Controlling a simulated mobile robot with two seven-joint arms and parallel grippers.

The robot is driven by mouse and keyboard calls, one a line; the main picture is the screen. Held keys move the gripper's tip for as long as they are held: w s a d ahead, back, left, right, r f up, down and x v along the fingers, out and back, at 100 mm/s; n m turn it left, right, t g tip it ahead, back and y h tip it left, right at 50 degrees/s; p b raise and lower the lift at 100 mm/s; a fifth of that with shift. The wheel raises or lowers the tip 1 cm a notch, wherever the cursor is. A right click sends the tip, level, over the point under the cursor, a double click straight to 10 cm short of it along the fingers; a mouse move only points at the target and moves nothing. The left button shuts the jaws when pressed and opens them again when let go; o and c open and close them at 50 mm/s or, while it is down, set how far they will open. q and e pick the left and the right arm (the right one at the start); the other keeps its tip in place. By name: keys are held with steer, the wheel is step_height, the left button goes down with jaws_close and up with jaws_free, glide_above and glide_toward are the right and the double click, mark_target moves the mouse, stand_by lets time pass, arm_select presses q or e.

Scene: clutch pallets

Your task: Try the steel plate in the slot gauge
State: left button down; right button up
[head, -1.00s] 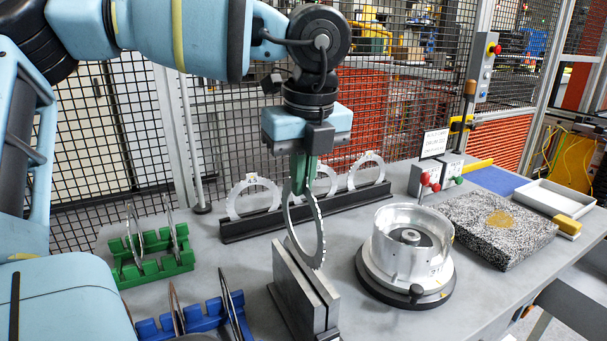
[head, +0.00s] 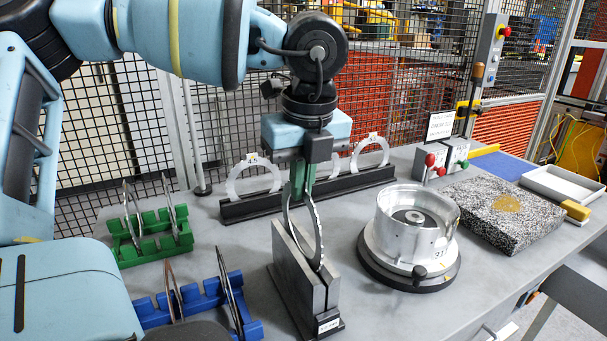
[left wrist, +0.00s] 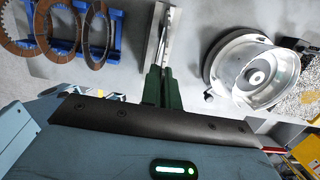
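My left gripper (head: 302,190) points down with green fingers shut on the top rim of a thin, toothed steel plate (head: 318,235). The plate is an upright ring, seen nearly edge-on. Its lower part is at the slot of the slot gauge (head: 292,275), a grey block of two upright walls on a dark base, and seems partly between the walls; how deep is hidden. In the left wrist view the fingers (left wrist: 162,90) hold the plate in line with the gauge's slot (left wrist: 160,35). My right gripper is not in view.
A green rack (head: 150,245) and a blue rack (head: 200,300) with ring plates stand left. A black rack (head: 300,198) with pale rings is behind. A metal clutch drum (head: 405,235) is close right of the gauge, then a granite block (head: 500,225) and white tray (head: 562,185).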

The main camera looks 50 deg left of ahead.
arm_select(q)
steer(key=shift+s+d+f, duration=0.1)
steer(key=shift+f, duration=0.55)
step_height(320, 180, up, 3)
steer(key=shift+f+p, duration=0.2)
steer(key=shift+p, duration=0.15)
steer(key=shift+r, duration=0.15)
steer(key=c, duration=1.6)
jaws_free()
